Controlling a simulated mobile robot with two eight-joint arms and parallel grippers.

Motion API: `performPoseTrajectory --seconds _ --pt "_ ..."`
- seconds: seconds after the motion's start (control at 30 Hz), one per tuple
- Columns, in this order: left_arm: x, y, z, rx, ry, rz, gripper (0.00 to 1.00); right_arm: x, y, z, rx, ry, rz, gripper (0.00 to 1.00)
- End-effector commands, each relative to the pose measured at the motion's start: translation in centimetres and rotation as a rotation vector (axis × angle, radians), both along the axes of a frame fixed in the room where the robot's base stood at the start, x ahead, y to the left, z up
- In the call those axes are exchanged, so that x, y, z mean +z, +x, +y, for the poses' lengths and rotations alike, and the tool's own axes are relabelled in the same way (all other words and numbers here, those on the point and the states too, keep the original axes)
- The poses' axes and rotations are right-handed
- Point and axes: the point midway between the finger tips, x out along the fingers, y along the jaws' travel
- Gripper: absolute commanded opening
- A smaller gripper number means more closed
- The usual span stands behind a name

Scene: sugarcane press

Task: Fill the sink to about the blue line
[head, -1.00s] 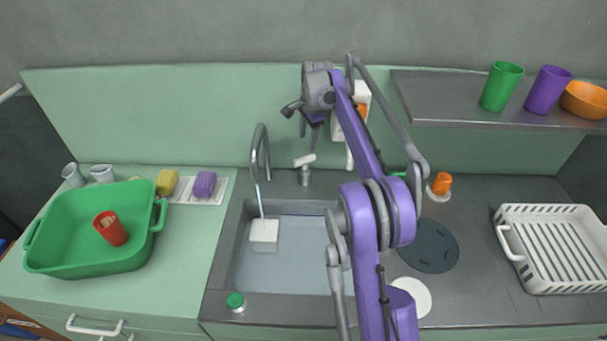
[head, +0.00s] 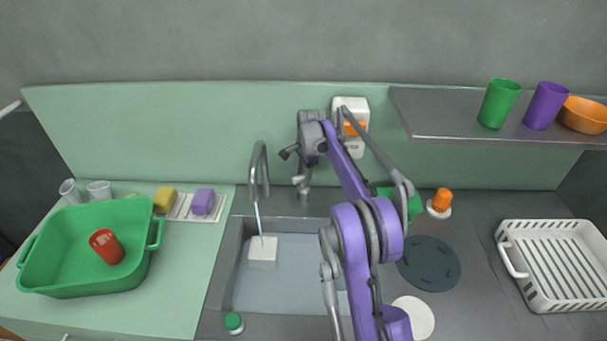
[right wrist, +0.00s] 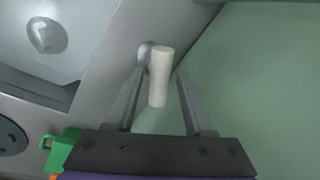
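The sink (head: 290,290) is a grey basin set in the counter. The grey tap (head: 258,165) has a thin stream of water running from its spout into the sink. A pale square block (head: 263,252) is in the basin under the stream. I cannot make out the blue line or the water level. The tap's whitish lever (right wrist: 159,78) also shows in the head view (head: 300,181), right of the spout. My right gripper (right wrist: 160,85) is open, its two fingers on either side of the lever with gaps visible. My left gripper is not in view.
A green tub (head: 90,280) holding a red cup (head: 106,246) stands left. A white rack (head: 555,262) stands right, below a shelf (head: 440,115) with cups and a bowl. My right arm hides part of the sink's right side.

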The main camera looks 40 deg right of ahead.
Motion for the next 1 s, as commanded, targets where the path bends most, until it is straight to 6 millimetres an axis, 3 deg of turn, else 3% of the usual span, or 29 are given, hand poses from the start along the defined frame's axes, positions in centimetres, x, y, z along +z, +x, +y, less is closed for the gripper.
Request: performPoseTrajectory --seconds 0.03,0.27,0.67,1.0 --pt "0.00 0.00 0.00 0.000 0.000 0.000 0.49 0.01 0.00 -0.01 0.000 0.000 0.000 0.41" --pt "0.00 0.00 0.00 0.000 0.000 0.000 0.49 0.02 -0.01 -0.01 0.000 0.000 0.000 0.00" --pt "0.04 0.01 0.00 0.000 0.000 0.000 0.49 0.04 0.01 0.01 -0.037 -0.001 0.000 0.00" --pt "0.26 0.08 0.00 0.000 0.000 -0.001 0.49 0.07 0.09 0.06 -0.244 -0.001 0.000 0.00"
